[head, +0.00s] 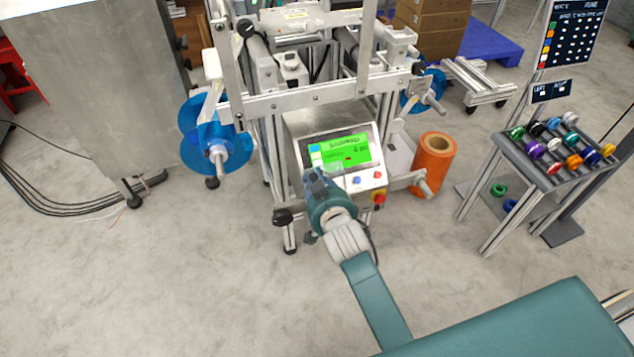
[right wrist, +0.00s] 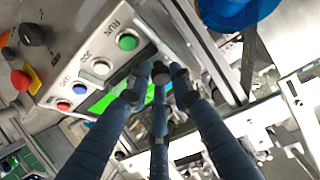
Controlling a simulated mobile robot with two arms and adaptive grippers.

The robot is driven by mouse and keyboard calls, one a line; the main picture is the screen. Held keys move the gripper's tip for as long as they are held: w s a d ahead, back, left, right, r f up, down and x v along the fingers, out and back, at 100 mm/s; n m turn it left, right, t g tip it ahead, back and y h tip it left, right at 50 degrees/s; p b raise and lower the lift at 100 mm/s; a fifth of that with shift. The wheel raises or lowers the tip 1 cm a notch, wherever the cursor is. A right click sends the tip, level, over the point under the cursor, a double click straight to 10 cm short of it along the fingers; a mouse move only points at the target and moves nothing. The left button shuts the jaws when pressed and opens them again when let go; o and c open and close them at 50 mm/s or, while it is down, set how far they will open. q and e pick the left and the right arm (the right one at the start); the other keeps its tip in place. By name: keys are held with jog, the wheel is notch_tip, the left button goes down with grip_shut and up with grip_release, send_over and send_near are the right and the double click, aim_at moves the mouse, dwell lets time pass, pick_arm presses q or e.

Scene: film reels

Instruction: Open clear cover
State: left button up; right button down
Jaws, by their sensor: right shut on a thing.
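The control panel (head: 362,118) on the machine has a lit green screen (head: 345,150) with buttons below it. My right gripper (head: 312,172) is at the lower left edge of the screen. In the right wrist view its fingers (right wrist: 161,75) come together over the green screen (right wrist: 103,103), beside the panel's button row. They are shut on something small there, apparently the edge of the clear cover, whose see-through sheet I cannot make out. The fingers hide the held spot. My left gripper is not in view.
A red stop button (head: 379,197) sits at the panel's lower right. Blue reels (head: 200,150) hang at the machine's left. An orange roll (head: 433,165) stands to the right, near a rack (head: 530,165) of colored spools. The floor in front is clear.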

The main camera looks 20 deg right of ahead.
jog(key=shift+a, duration=0.1)
jog(key=c, duration=1.6)
grip_release()
jog(key=shift+o, duration=0.2)
jog(key=v, duration=1.2)
